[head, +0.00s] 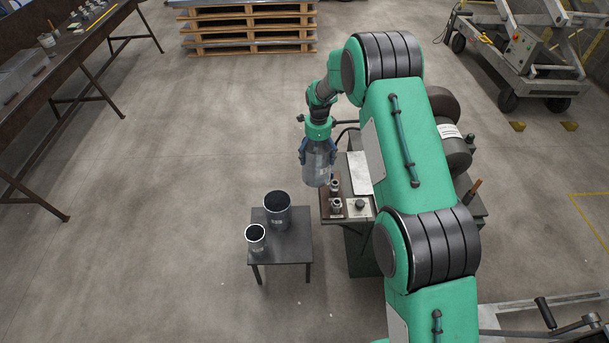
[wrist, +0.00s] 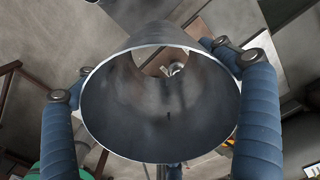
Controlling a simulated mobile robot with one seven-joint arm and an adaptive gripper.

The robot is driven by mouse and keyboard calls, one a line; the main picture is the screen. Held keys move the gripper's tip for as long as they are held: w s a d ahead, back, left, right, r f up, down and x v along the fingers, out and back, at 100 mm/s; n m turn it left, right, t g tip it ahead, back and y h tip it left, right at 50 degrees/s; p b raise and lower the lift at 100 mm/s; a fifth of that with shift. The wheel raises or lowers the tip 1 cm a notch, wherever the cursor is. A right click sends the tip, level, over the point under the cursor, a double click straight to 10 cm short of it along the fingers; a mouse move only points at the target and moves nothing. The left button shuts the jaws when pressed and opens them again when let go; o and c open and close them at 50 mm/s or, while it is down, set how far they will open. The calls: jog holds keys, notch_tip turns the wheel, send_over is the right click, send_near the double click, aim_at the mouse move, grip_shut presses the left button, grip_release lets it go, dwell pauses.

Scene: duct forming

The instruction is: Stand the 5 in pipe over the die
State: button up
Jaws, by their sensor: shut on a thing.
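My gripper (head: 318,147) is shut on a grey metal pipe, with its blue fingers on the pipe's sides. The held pipe (head: 319,170) hangs roughly upright, slightly tilted, with its lower end near the left edge of the machine table. I take it to be the 5 in pipe; no size is readable. In the wrist view I look down through the open pipe (wrist: 150,115), and a small metal part (wrist: 174,69) shows through its far end. Small metal fittings (head: 336,186) stand on the machine table; which one is the die I cannot tell.
A low dark stand (head: 292,247) at the left holds a wider pipe (head: 278,211) and a narrower pipe (head: 256,239), both upright. A control box with a dark knob (head: 360,205) sits beside the fittings. A long bench (head: 75,50) is far left. Open floor lies between.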

jog(key=w+d+r+m+p, duration=0.1)
jog(key=w+d+r+m, duration=0.15)
jog(key=d, duration=0.25)
jog(key=w+d+r+m, duration=0.1)
jog(key=w+d+r, duration=0.1)
jog(key=d+r, duration=0.25)
jog(key=w+d+f+m, duration=0.1)
jog(key=d+f+m, duration=0.2)
jog(key=d, duration=0.8)
jog(key=w+d+f+m, duration=0.1)
jog(key=d+f+m, duration=0.2)
jog(key=d, duration=0.8)
jog(key=shift+w+f+m, duration=0.25)
jog(key=shift+m, duration=0.4)
jog(key=shift+f, duration=0.15)
jog(key=shift+f+b, duration=2.5)
jog(key=shift+f, duration=2.55)
jog(key=shift+f+b, duration=0.3)
jog(key=shift+f, duration=0.05)
jog(key=o, duration=1.6)
jog(key=shift+f, duration=0.1)
